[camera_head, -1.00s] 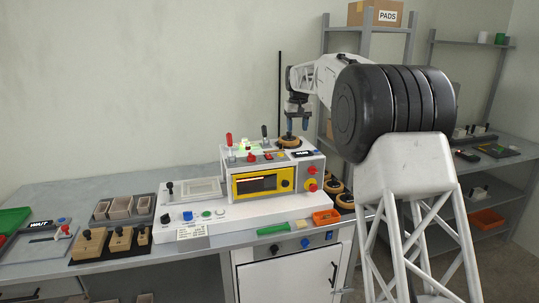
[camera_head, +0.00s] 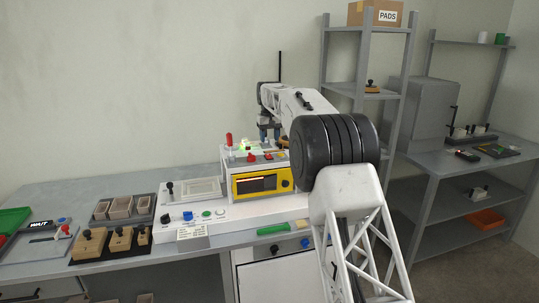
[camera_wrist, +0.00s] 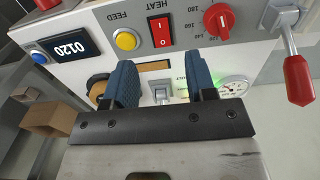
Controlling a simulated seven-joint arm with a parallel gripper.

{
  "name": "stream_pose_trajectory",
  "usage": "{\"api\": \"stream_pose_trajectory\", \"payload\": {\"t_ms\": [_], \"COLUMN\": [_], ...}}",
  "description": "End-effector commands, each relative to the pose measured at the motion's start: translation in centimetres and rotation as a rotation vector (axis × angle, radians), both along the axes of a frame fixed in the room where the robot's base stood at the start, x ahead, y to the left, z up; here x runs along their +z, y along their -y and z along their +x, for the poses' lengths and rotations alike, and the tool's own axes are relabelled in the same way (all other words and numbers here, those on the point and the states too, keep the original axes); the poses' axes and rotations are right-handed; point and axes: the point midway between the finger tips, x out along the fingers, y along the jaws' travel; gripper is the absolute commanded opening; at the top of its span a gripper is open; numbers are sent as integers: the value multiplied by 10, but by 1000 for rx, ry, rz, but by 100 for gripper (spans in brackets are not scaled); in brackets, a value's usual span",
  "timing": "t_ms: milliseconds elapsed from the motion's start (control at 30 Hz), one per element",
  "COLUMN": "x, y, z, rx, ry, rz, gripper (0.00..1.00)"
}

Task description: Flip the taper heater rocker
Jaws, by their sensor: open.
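The red rocker switch (camera_wrist: 160,33) sits on the grey panel under the word HEAT, upper middle of the wrist view. The marks on its face are small, and I cannot tell surely which side is pressed. My gripper (camera_wrist: 161,76) is open and empty, its two blue fingers spread below the rocker in the picture and not touching it. A small metal toggle (camera_wrist: 161,94) shows between the fingers. In the head view my gripper (camera_head: 270,135) hangs above the right part of the white machine (camera_head: 215,207), and my arm hides part of it.
A cardboard box (camera_wrist: 48,118) lies lower left. Bench trays (camera_head: 110,235) stand left of the machine.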

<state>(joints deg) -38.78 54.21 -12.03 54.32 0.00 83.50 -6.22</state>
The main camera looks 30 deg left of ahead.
Motion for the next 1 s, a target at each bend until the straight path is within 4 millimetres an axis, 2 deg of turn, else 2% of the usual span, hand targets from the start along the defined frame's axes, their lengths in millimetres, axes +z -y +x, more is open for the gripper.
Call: {"api": "stream_pose_trajectory", "payload": {"t_ms": [267,800,1000], "x": [-8,-66,-77], "y": [0,0,0], "z": [0,0,0], "rx": [0,0,0], "ry": [-1,-1,0], "rz": [-1,-1,0], "gripper": [51,51,51]}}
